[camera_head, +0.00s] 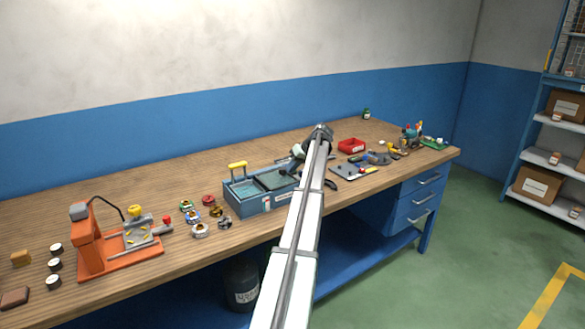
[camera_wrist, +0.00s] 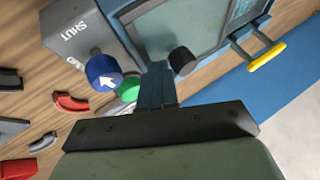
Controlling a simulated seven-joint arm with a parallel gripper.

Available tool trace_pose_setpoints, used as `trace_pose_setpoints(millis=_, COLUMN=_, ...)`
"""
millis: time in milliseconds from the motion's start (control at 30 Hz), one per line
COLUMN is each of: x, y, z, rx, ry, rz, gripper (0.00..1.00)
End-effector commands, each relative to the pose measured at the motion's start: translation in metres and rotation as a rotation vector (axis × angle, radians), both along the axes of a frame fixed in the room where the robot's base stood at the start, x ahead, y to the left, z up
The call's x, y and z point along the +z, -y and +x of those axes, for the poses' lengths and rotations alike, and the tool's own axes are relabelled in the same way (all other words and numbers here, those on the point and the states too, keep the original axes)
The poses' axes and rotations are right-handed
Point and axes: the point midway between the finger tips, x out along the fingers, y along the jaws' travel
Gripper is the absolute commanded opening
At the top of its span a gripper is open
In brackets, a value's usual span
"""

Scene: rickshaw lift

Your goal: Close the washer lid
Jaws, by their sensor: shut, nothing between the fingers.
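The washer (camera_head: 248,207) is a blue-grey box near the middle of the bench. Its lid appears to be the grey, dark-framed panel (camera_head: 279,180) over its right part. That panel also shows at the top of the wrist view (camera_wrist: 172,22), with a round black knob (camera_wrist: 182,61) at its near edge. I cannot tell whether the panel lies flat or stands slightly raised. My gripper (camera_head: 293,160) is beside the washer's right end. In the wrist view its shut, empty fingers (camera_wrist: 157,74) point toward the panel edge, near the black knob; contact is unclear.
A blue knob with a white arrow (camera_wrist: 103,71) and a green button (camera_wrist: 129,88) sit by a plate marked SHUT. A yellow handle (camera_head: 237,165) rises at the washer's left. A red tray (camera_head: 352,146) and tools lie right; an orange press (camera_head: 88,240) stands left.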

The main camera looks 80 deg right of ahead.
Motion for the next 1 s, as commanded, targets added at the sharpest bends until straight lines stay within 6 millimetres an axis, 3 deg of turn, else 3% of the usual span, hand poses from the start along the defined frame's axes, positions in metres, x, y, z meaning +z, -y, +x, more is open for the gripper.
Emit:
trace_pose_setpoints(millis=167, x=0.000, y=-0.019, z=0.016, rx=0.002, ry=0.000, rz=0.001, gripper=0.00)
trace_pose_setpoints(millis=500, x=0.000, y=-0.085, z=0.082, rx=0.004, ry=0.001, rz=0.000, gripper=0.00)
trace_pose_setpoints(millis=700, x=0.000, y=-0.097, z=0.096, rx=0.000, ry=0.001, rz=0.000, gripper=0.00)
trace_pose_setpoints(millis=1000, x=0.000, y=-0.098, z=0.098, rx=0.004, ry=0.003, rz=0.003, gripper=0.00)
